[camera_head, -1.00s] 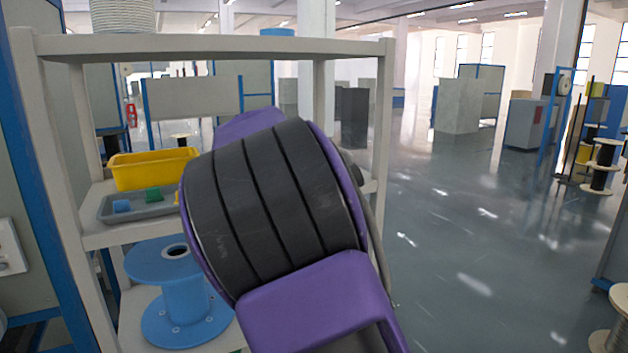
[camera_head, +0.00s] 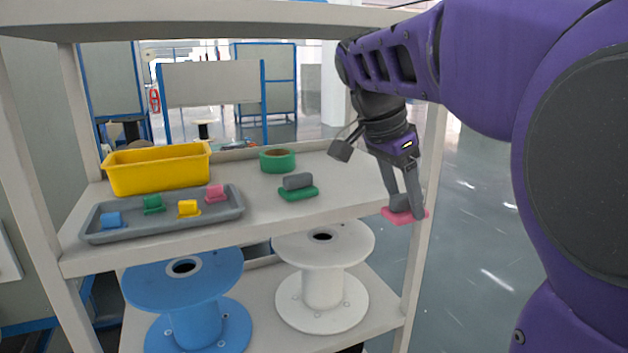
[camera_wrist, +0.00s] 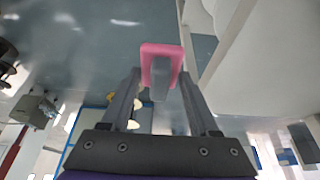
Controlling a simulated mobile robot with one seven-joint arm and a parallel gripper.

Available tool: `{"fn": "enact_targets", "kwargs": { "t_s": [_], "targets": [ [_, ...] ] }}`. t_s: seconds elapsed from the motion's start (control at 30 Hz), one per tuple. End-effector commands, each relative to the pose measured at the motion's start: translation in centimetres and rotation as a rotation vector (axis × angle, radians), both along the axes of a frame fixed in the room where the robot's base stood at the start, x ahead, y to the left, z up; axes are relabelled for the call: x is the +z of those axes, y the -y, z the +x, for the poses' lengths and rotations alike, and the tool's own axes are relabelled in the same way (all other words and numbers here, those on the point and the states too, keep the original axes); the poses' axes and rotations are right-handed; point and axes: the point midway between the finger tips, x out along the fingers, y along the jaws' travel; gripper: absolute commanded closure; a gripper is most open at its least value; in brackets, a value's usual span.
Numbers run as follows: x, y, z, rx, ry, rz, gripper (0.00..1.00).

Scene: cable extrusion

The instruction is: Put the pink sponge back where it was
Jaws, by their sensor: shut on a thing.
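My gripper (camera_head: 402,192) is shut on the grey handle (camera_head: 400,202) of the pink sponge (camera_head: 416,216), near the right front post of the shelf rack. The pink pad is below the fingers. In the wrist view the pink sponge (camera_wrist: 161,50) lies beyond the fingertips, with the grey handle between them and floor behind it; the rack is to the right. A green sponge (camera_head: 299,194) with a grey handle rests on the middle shelf (camera_head: 340,175), left of my gripper. A bare stretch of shelf lies between them.
A grey tray (camera_head: 105,232) with small coloured blocks and a yellow bin (camera_head: 157,173) stand at the shelf's left. A green tape roll (camera_head: 278,167) sits behind the green sponge. Blue (camera_head: 190,325) and white (camera_head: 322,285) spools stand below. The top shelf (camera_head: 200,15) hangs overhead.

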Motion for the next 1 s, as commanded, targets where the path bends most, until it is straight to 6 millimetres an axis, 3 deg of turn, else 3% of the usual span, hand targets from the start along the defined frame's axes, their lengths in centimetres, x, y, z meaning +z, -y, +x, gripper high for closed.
{"fn": "enact_targets", "kwargs": {
  "t_s": [0.27,1.0],
  "targets": [
    [0.1,-0.2,0.7,-0.002,-0.001,-0.004,0.83],
    [0.2,-4.0,12.7,-0.002,0.000,-0.005,0.83]
  ]
}}
